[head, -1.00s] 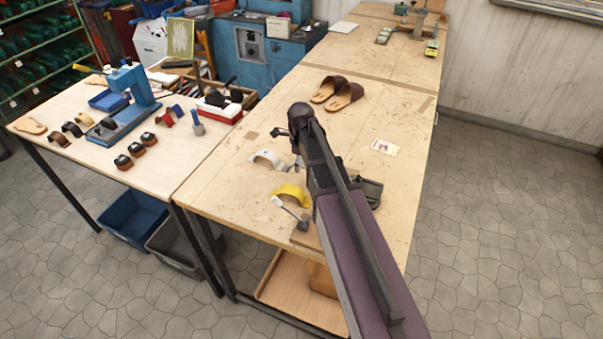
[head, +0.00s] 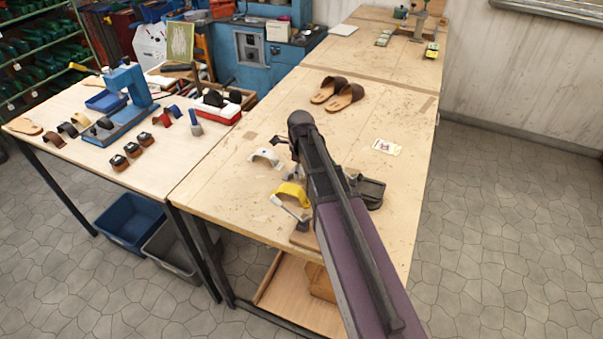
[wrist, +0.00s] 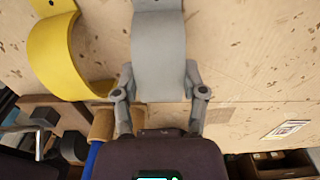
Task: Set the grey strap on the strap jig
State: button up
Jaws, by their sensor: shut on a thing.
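The grey strap (wrist: 160,50) is a curved band between the fingers of my gripper (wrist: 158,72) in the wrist view. My gripper is shut on it, above the wooden bench (head: 225,180). In the head view my own arm hides most of the gripper, and only a small grey part shows beside the yellow strap (head: 291,194). The yellow strap also shows left of the grey one in the wrist view (wrist: 48,60). I cannot tell for certain which fixture is the strap jig; a dark metal fixture (head: 371,190) stands on the bench right of my arm, partly hidden.
A white strap (head: 266,157) stands left of my gripper. Brown sandals (head: 337,94) are farther back, and a printed card (head: 387,147) lies at the right. The bench between sandals and card is mostly clear.

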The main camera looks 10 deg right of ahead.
aim_at(301, 170)
jog(key=shift+f, duration=0.15)
jog(key=o, duration=0.8)
jog(key=shift+o, duration=0.2)
notch_tip(301, 170, up, 12)
jog(key=p, duration=1.2)
jog(key=shift+r, duration=0.2)
jog(key=shift+s, duration=0.1)
dwell(0.5)
